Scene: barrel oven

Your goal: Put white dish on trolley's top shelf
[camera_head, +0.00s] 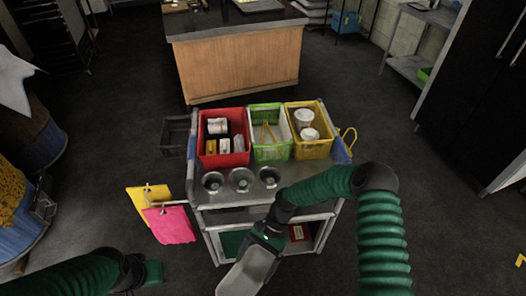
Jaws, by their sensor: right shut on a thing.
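The trolley (215,222) stands in front of me, with its grey top shelf (303,200) facing up. My right gripper (262,243) is at the trolley's near side, shut on the pale white-grey dish (248,272). The dish hangs tilted at the bottom of the view, nearer to me than the trolley and apart from the top shelf. My gripper hides its upper end. My left arm's end (140,274) is low at the left, away from the trolley; its fingers cannot be made out.
Red (238,158), green (271,153) and yellow (318,151) bins fill the shelf's back. Three round metal pieces (241,180) sit before them. Yellow and pink cloths (170,225) hang at the left. A wooden counter (240,65) stands behind. The shelf's front right is partly clear.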

